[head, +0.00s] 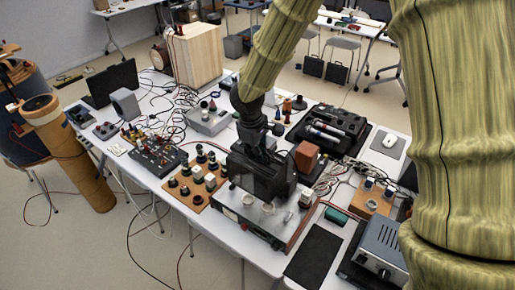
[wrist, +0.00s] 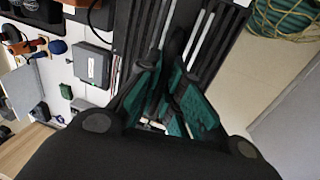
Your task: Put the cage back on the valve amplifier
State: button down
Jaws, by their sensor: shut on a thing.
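The valve amplifier (head: 250,226) stands near the table's front edge in the head view, a low chassis with a greenish front edge and pale round parts on top. The black cage (head: 262,180) is a dark box shape over its rear part. I cannot tell whether it touches the chassis. My gripper (head: 262,150) is above the cage and shut on it. In the wrist view the green-padded fingers of my gripper (wrist: 180,88) close around a dark upright part. Dark slatted surfaces (wrist: 212,45) show beyond them. The exact grip is hidden.
A board with small valves (head: 196,183) stands left of the amplifier. A reddish-brown block (head: 306,156) and a black tray (head: 352,122) are behind and right. A black mat (head: 314,256) and a grey metered unit (head: 380,244) lie to the right. Cables cross the table.

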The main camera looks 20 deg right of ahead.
aim_at(255, 162)
notch_tip(255, 162, down, 13)
jog(key=b, duration=0.9)
dwell(0.9)
jog(key=shift+s, duration=0.1)
dwell(0.8)
jog(key=shift+d+f, duration=0.1)
jog(key=shift+f, duration=0.35)
dwell(0.7)
jog(key=c, duration=1.5)
grip_release()
jog(key=r, duration=0.4)
jog(key=s+a+r, duration=0.1)
jog(key=r, duration=0.6)
jog(key=shift+s+a+r, duration=0.25)
jog(key=shift+a+r, duration=0.15)
